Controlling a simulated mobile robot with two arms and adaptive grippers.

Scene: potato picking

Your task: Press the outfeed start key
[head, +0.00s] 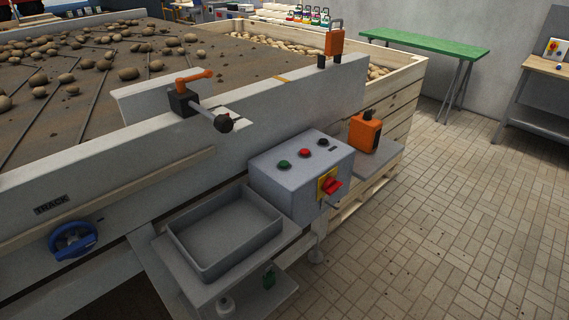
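A grey control box (281,190) is mounted on the near side of the conveyor frame, right of centre in the head view. Its sloped top carries a green button (284,164), a red button (304,152) and a black button (322,142) in a row. A small dark label sits beside the black one, too small to read. A red rotary switch (331,187) on a yellow plate is on the box's right face. I cannot read which button is marked as the outfeed start key. Neither gripper shows in this view.
A grey tray (225,234) stands left of the box. An orange-handled lever (196,77) and a blue handwheel (72,240) are on the frame. An orange device (365,131) sits right of the box, by the wooden potato crate (405,85). Tiled floor (450,220) at right is clear.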

